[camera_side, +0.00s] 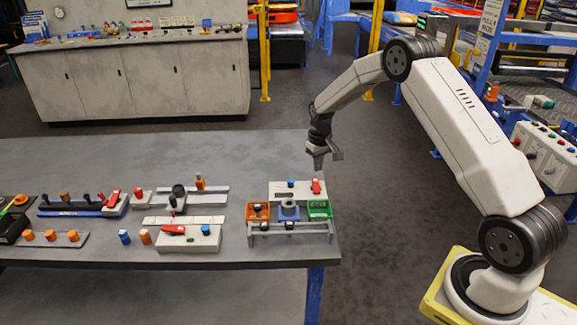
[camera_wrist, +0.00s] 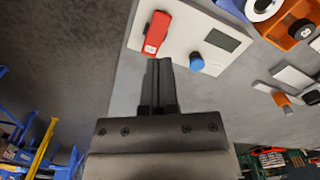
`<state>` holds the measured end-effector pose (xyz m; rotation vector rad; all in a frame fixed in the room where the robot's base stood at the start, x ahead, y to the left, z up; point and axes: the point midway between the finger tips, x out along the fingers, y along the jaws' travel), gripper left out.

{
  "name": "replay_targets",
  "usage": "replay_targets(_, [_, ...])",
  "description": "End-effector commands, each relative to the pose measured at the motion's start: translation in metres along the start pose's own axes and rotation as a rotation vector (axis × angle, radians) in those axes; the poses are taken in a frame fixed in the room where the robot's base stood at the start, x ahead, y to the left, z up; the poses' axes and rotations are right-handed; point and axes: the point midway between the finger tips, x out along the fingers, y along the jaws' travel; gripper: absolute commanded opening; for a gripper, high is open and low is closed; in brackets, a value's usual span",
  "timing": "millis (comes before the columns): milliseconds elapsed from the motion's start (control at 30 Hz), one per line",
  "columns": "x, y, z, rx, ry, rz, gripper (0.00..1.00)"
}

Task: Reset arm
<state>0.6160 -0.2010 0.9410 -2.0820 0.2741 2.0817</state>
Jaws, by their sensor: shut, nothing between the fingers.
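My arm reaches over the right end of the grey table (camera_side: 120,165) from its base at the right. My gripper (camera_side: 322,165) hangs above the table's right edge, pointing down, a little above and behind a white panel (camera_side: 285,195). In the wrist view my gripper (camera_wrist: 160,62) has its two fingers together with nothing between them. The white panel (camera_wrist: 205,25) also shows there, with a red switch (camera_wrist: 157,32) just beyond the fingertips and a blue knob (camera_wrist: 196,62) to their right. No contact with the panel is clear.
Orange (camera_side: 258,212) and green (camera_side: 319,209) bins and a grey rail stand in front of the panel. Another white box (camera_side: 190,238), a blue rail (camera_side: 75,210) and small orange and blue pegs lie further left. The table's middle back is clear. A yellow post (camera_side: 265,60) stands behind.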

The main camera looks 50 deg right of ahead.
Motion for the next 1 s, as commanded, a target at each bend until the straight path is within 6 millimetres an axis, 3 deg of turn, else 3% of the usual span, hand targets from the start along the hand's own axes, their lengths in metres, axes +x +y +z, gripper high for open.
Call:
replay_targets(267, [-0.003,-0.005,0.003,-0.006,0.004,0.0,0.0])
replay_targets(467, [-0.019,-0.024,0.017,-0.03,0.024,0.002,0.0])
replay_targets(667, [-0.044,-0.055,0.047,-0.069,0.06,0.003,0.0])
replay_targets(1000, [-0.077,-0.102,0.122,-0.144,0.126,-0.002,0.0])
